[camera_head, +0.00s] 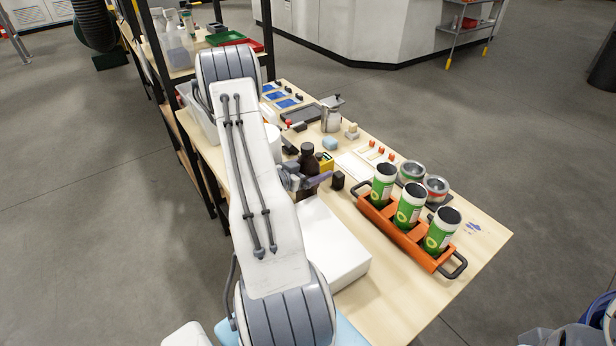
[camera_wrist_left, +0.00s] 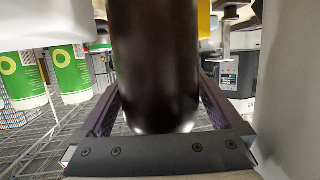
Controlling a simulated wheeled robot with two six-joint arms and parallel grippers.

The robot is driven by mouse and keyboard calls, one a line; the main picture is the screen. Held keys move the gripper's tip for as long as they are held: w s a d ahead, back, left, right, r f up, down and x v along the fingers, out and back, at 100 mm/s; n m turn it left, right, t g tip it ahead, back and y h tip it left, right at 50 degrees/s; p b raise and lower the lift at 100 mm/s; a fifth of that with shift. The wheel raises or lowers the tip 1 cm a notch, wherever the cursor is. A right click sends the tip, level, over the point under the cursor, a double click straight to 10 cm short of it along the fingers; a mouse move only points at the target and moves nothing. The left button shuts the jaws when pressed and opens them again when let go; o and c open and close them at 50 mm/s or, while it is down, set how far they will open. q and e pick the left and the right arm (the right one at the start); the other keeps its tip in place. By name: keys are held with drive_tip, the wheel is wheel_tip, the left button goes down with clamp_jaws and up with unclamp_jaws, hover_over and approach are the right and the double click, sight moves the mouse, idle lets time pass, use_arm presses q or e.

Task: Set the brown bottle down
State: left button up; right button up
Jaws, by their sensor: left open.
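The dark brown bottle (camera_head: 308,157) stands upright on the table in the head view, beside a white box. My left gripper (camera_head: 318,180) is at the bottle's lower body, with its purple-grey fingers around it. In the left wrist view the bottle (camera_wrist_left: 154,60) fills the space between the two fingers, one on each side. The fingers are open. The contact between the bottle's base and the table is hidden by my gripper and arm. My right gripper is not in view.
A white box (camera_head: 335,245) lies in front of the bottle. An orange carrier (camera_head: 378,222) with three green-and-white cans stands to the right, two metal tins (camera_head: 411,172) behind it. A small black block (camera_head: 338,181) and yellow box (camera_head: 326,162) are close to the bottle.

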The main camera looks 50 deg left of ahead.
use_arm(q)
drive_tip(key=shift+w+f, duration=0.1)
drive_tip(key=shift+w, duration=0.2)
clamp_jaws()
drive_tip(key=shift+a, duration=0.1)
